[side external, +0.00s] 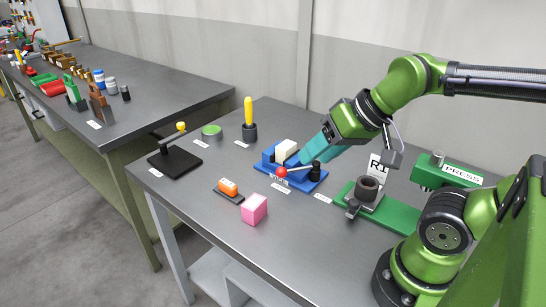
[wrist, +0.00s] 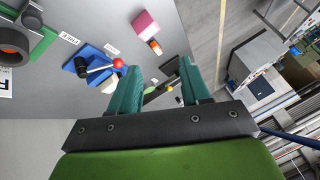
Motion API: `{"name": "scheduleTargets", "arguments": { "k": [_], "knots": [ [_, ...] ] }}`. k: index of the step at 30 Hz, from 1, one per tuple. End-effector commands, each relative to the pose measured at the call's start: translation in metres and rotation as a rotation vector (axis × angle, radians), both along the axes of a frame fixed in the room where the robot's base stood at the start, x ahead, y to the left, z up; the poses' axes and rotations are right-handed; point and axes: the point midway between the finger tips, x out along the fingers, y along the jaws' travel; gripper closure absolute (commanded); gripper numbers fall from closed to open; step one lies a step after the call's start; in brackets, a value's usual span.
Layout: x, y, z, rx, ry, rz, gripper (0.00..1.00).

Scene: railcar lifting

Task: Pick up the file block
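No block in view carries a readable "file" mark, so I cannot tell for certain which is the file block. A pink block (side external: 254,209) lies near the table's front edge; it also shows at the top of the wrist view (wrist: 145,23). A cream-white block (side external: 286,149) sits on the blue clamp fixture (side external: 314,181), which has a red-knobbed lever; a finger partly hides the block in the wrist view (wrist: 110,84). My gripper (side external: 310,153) has teal fingers and is near the fixture's right side. In the wrist view the fingers (wrist: 161,85) are apart with nothing between them.
An orange piece (side external: 228,186) on a dark base lies left of the pink block. A yellow-handled tool (side external: 249,112) stands upright in a dark holder.

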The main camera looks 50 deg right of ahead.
Motion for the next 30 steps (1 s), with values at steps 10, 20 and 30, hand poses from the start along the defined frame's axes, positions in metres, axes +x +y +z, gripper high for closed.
{"name": "scheduleTargets", "arguments": {
  "k": [10,20,30],
  "knots": [
    [0.0,0.0,-0.001,0.0,0.005,0.001,0.43],
    [0.057,0.001,-0.019,-0.031,0.194,0.037,0.43],
    [0.176,-0.004,-0.052,-0.158,0.394,0.165,0.43]
  ]
}}
